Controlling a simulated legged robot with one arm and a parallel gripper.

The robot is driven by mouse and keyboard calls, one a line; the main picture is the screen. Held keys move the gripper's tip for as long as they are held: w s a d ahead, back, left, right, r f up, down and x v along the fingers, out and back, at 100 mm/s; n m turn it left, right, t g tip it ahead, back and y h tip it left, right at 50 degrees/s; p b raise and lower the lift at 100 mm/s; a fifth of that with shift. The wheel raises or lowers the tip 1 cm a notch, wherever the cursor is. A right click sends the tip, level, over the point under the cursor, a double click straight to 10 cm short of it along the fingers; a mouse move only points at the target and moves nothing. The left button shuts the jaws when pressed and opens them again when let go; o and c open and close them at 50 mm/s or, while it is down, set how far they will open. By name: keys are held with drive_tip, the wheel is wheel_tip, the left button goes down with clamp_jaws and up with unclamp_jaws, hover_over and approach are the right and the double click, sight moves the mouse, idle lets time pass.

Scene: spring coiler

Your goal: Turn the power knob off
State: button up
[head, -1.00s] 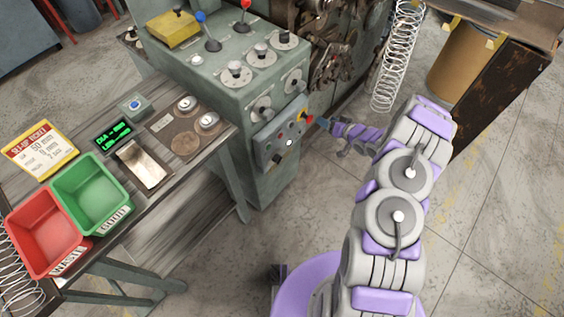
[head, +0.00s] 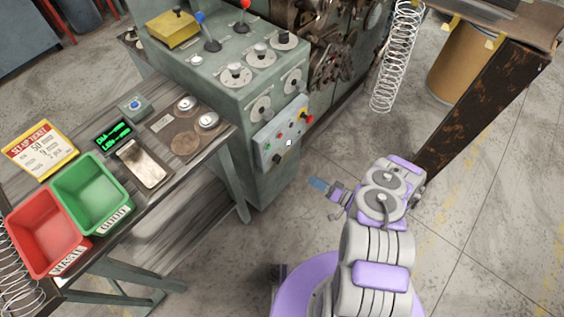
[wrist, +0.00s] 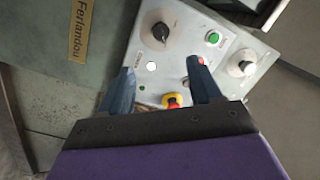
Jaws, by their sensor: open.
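The small grey control panel (head: 269,138) is on the side of the green machine. In the wrist view the panel (wrist: 188,66) carries a black knob (wrist: 160,33) on a round plate and a second black knob (wrist: 246,67) at the right. Its labels are too small to read, so I cannot tell which knob is the power knob. A red and yellow stop button (wrist: 172,101) shows between my fingers. My gripper (head: 318,185) is open and empty, apart from the panel, below and right of it in the head view. Its two fingers (wrist: 157,68) point toward the panel.
The machine top has lever handles (head: 211,43) and dials. At left, a table holds a red bin (head: 42,228), a green bin (head: 88,192) and a lit display (head: 115,134). A hanging spring (head: 397,60) and rusty bench (head: 480,105) stand at right. Floor between is clear.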

sight(278, 159)
drive_tip(key=x, duration=1.6)
drive_tip(key=shift+c, duration=0.3)
drive_tip(key=c, duration=1)
